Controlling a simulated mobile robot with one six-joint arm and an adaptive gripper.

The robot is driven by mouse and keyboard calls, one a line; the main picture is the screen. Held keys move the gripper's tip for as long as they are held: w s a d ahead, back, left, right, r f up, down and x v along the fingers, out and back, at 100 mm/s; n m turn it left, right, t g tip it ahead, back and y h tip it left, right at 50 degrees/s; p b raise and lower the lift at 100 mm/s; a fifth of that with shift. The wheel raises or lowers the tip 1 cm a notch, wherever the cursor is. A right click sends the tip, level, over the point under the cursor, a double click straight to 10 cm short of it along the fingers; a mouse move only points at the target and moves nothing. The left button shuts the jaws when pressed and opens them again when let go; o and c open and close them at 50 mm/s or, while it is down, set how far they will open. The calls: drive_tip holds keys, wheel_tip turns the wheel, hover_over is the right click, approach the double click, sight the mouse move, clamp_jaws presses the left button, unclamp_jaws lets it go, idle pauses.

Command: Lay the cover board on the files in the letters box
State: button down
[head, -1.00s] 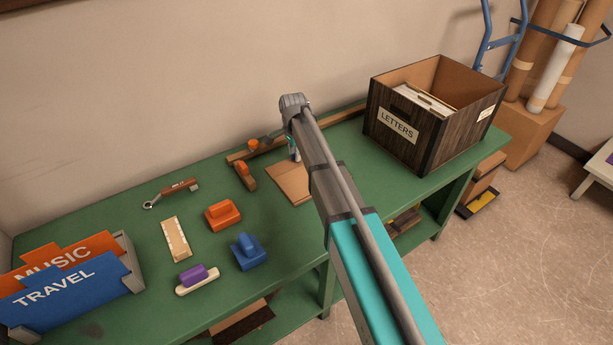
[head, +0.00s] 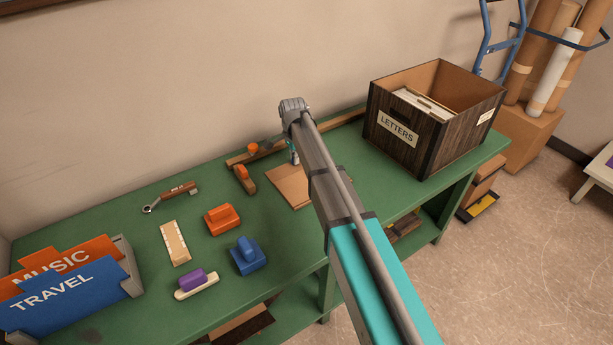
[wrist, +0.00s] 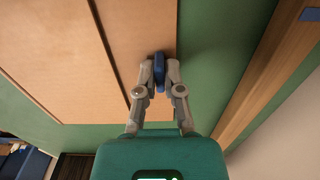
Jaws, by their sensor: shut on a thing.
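The cover board (head: 288,186) is a flat tan panel lying on the green bench, partly hidden behind my arm in the head view. In the wrist view the board (wrist: 60,60) fills the left and middle, with a dark line across it. My gripper (wrist: 159,72) is shut on a small blue tab (wrist: 159,66) at the board's edge. In the head view the gripper (head: 293,156) is mostly hidden by my arm. The letters box (head: 438,115) is a dark wooden open box labelled LETTERS, standing at the bench's right end. Pale files (head: 423,103) stand inside its left part.
Orange (head: 222,217) and blue (head: 249,255) blocks, a purple-handled tool (head: 196,285) and a wrench-like tool (head: 170,196) lie left of the board. A wooden strip (head: 343,121) runs along the back. Green bench between board and box is clear.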

idle(0.7)
drive_tip(key=shift+r+p, duration=2.5)
drive_tip(key=shift+p, duration=0.05)
drive_tip(key=shift+r, duration=0.2)
wheel_tip(320, 180, up, 26)
drive_tip(key=p, duration=2.6)
drive_tip(key=shift+p, duration=0.3)
